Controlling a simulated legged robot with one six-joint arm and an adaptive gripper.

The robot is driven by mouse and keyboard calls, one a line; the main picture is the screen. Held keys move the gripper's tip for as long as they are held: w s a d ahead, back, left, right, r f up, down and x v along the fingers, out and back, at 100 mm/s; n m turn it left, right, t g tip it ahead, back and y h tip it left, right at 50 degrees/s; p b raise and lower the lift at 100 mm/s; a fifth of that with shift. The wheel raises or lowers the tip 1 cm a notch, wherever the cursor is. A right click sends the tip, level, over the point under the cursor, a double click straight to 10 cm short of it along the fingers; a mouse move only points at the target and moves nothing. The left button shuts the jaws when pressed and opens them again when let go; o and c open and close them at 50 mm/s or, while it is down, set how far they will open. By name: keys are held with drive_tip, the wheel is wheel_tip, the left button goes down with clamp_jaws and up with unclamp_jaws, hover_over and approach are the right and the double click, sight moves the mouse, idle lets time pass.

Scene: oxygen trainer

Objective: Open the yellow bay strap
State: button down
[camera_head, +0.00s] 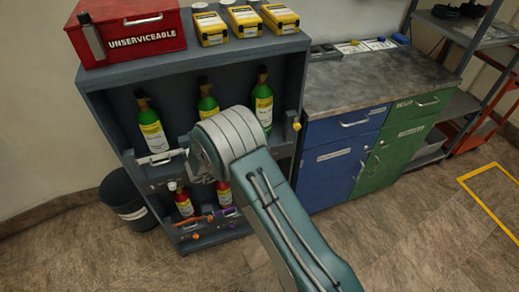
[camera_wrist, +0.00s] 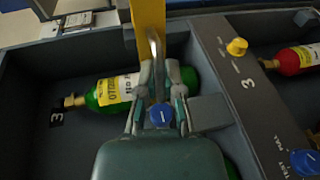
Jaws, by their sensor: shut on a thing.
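The yellow bay strap (camera_wrist: 148,28) shows in the wrist view as an upright yellow band at the top middle, with a thin metal bar along it. It crosses in front of a bay holding a green bottle (camera_wrist: 115,90). My gripper (camera_wrist: 158,78) is shut at the strap's lower end, by the metal bar; the exact grip is partly hidden between the fingers. A blue knob (camera_wrist: 161,115) shows between the fingers. In the head view my arm hides the strap, and my gripper is mostly hidden behind my wrist at the rack.
The grey rack (camera_head: 95,92) holds several green bottles above and red bottles below. A yellow knob (camera_wrist: 237,47) sits on the divider marked 3. A red box (camera_head: 135,38) and yellow cases (camera_head: 245,20) stand on top. A black bin (camera_head: 127,198) is left; blue cabinets (camera_head: 335,165) are right.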

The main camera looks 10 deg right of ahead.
drive_tip(key=shift+s+a+f+m+g+h, duration=0.1)
drive_tip(key=shift+a+f+m+g+h, duration=0.1)
drive_tip(key=shift+a+m+g, duration=0.35)
drive_tip(key=shift+a+f+m+g+h, duration=0.1)
drive_tip(key=shift+a+m+g+h, duration=0.2)
drive_tip(key=shift+g, duration=0.45)
drive_tip(key=shift+m, duration=0.25)
drive_tip(key=c, duration=0.8)
unclamp_jaws()
drive_tip(key=shift+o, duration=0.2)
drive_tip(key=shift+r, duration=0.1)
drive_tip(key=shift+a, duration=0.1)
